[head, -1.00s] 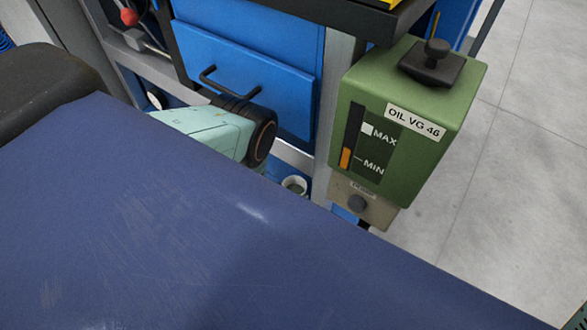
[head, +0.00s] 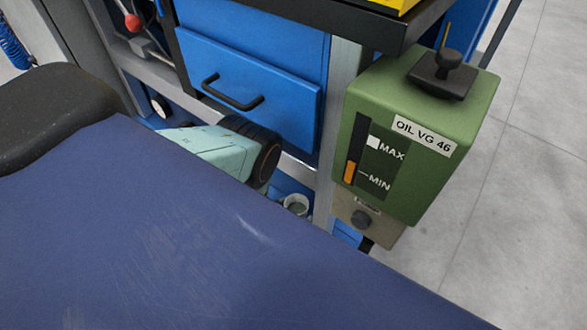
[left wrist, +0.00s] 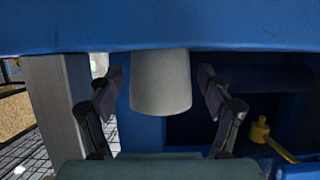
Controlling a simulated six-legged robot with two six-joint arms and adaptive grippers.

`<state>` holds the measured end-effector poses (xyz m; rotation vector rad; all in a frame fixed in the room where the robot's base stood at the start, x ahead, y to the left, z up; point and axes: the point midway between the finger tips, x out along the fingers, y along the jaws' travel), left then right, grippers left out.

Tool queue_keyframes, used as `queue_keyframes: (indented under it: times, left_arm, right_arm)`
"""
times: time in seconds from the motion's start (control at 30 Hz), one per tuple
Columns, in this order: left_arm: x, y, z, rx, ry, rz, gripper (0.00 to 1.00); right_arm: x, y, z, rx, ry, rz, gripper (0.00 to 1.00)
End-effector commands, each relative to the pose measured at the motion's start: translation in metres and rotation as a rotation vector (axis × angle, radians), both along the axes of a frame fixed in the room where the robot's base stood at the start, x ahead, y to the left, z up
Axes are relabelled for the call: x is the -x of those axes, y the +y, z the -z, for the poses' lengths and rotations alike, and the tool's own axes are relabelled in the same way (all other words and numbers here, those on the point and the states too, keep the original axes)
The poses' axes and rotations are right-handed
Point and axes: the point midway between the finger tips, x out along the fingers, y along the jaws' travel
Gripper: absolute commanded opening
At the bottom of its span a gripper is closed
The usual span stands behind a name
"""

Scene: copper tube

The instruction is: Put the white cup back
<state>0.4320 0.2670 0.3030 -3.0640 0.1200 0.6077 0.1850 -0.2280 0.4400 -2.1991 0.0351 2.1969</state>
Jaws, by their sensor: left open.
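The white cup (head: 297,205) stands low in the blue cart, below the drawer, and only its upper part shows in the head view. In the left wrist view the cup (left wrist: 160,85) is pale and tapered, in the middle between the fingers, its top cut off by a blue edge. My left gripper (left wrist: 160,78) is open, one finger on each side of the cup with visible gaps. In the head view my left arm's pale green link and dark joint show beside the cup; its fingers are hidden. My right gripper is not in view.
A blue drawer (head: 250,90) with a black handle is above my left arm. A green oil tank (head: 420,135) hangs on the cart's post, right of the cup. A blue surface (head: 150,230) fills the front. A yellow-ended tool (left wrist: 260,130) is right of the gripper.

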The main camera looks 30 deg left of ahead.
Motion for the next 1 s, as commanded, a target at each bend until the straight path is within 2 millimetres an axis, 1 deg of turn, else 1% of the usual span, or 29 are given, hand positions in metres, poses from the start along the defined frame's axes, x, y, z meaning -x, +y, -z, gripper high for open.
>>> queue_keyframes:
  times: [0.27, 0.37, 0.47, 0.8, 0.9, 1.0]
  left_arm:
    - [-0.002, 0.0, 0.0, 0.0, 0.0, 0.0, 0.81]
    - [-0.002, 0.0, -0.004, 0.0, -0.001, 0.0, 0.81]
    - [0.012, 0.001, -0.01, 0.0, 0.004, 0.0, 0.81]
    - [0.076, 0.006, -0.038, 0.0, 0.004, -0.001, 0.81]
    - [0.091, 0.007, -0.043, 0.0, 0.002, -0.001, 0.81]
    - [0.101, 0.008, -0.047, 0.001, 0.001, 0.0, 0.81]
  right_arm:
    - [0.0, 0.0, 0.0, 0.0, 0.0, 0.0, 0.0]
    - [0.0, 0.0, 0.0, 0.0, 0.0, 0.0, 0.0]
    - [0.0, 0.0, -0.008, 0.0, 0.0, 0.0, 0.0]
    - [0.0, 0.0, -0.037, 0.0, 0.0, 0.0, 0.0]
    - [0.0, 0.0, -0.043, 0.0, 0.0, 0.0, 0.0]
    - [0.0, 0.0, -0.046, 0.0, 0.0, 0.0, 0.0]
